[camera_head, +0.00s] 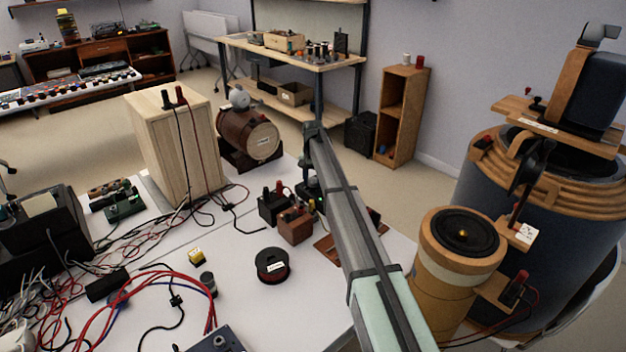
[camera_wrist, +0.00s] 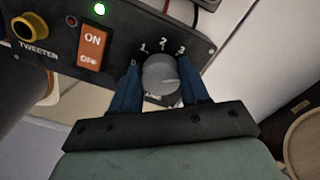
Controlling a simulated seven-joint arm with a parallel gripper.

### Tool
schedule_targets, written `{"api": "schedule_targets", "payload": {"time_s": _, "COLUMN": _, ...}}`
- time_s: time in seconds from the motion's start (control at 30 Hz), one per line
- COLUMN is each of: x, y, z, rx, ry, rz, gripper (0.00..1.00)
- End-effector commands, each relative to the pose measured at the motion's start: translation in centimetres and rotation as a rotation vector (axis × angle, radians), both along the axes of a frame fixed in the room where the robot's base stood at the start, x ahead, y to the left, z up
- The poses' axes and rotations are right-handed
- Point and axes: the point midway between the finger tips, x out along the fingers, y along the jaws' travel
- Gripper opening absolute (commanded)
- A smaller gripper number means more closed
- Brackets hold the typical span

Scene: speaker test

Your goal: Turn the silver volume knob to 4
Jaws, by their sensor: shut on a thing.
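The silver volume knob (camera_wrist: 158,74) sits on a black control panel (camera_wrist: 58,15) in the wrist view. My gripper (camera_wrist: 160,66) is shut on the knob, with one blue finger on its left side and the other on its right. White numbers 0, 1, 2 and 3 show around the knob's left and upper edge. No 4 is visible; the right finger covers part of the panel beside the 3. A raised edge shows on the knob's right half, but I cannot tell its exact reading. In the head view my arm hides the knob and fingers.
An orange ON/OFF switch (camera_wrist: 91,46), a lit green lamp (camera_wrist: 99,9) and a yellow TWEETER socket (camera_wrist: 28,27) are left of the knob. A round speaker (camera_head: 462,232) stands right of my arm; a black spool (camera_head: 272,265) and loose cables lie left on the white table.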

Motion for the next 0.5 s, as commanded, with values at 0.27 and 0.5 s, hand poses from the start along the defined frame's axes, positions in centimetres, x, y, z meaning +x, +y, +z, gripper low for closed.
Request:
{"api": "schedule_targets", "payload": {"time_s": 0.27, "x": -0.02, "y": -0.01, "z": -0.05, "rx": 0.000, "ry": 0.001, "rz": -0.005, "gripper": 0.15}}
{"api": "schedule_targets", "payload": {"time_s": 0.5, "x": -0.02, "y": -0.01, "z": -0.05, "rx": 0.000, "ry": 0.001, "rz": -0.005, "gripper": 0.54}}
